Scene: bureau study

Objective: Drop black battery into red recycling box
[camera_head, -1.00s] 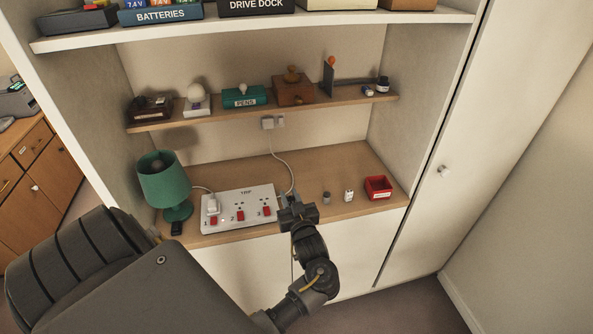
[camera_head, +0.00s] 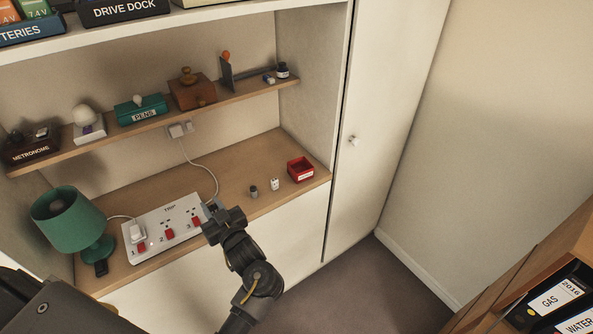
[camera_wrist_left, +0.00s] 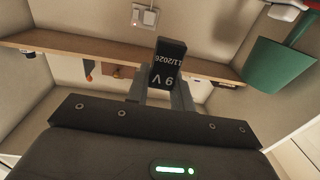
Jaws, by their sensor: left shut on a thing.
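A black battery (camera_wrist_left: 168,62) marked "9V" and "11/2026" stands between the fingers of my left gripper (camera_wrist_left: 163,88) in the left wrist view. The gripper is shut on it. In the head view my left gripper (camera_head: 213,208) is at the right end of the power strip, by the desk's front edge; the battery is hard to make out there. The red recycling box (camera_head: 300,170) sits on the desk surface farther right, open at the top and apart from the gripper. My right gripper is not in view.
Between gripper and box stand a small dark cylinder (camera_head: 253,191) and a small white item (camera_head: 275,184). The power strip (camera_head: 160,228) and green lamp (camera_head: 70,220) are to the left. A shelf (camera_head: 150,125) with several objects runs above. A cabinet wall rises right of the box.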

